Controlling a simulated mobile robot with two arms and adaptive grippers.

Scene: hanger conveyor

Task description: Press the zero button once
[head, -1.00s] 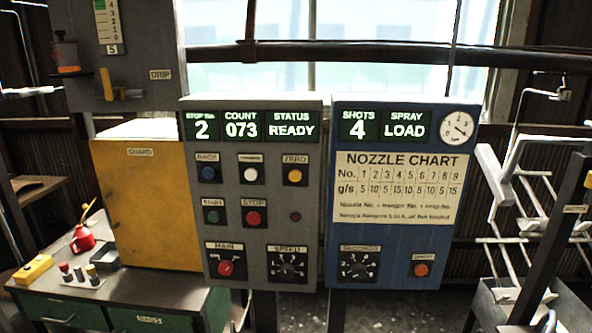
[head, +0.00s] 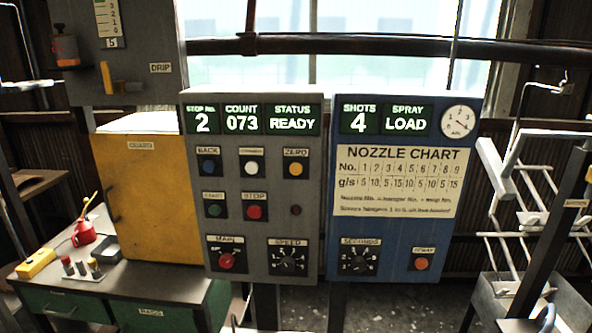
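The zero button (head: 295,169) is a round yellow-orange button under a "ZERO" label, at the upper right of the button rows on the grey control panel (head: 260,210). The count display (head: 242,120) above reads 073, the stop number display (head: 202,121) reads 2, and the status display (head: 292,120) reads READY. A blue button (head: 208,168) labelled BACK and a white button (head: 251,168) share the zero button's row. Neither of my grippers can be clearly made out in the head view. Nothing covers the zero button.
A blue panel (head: 345,225) with a nozzle chart (head: 400,181) stands right of the grey one. White hanger racks (head: 505,180) stand at the right.

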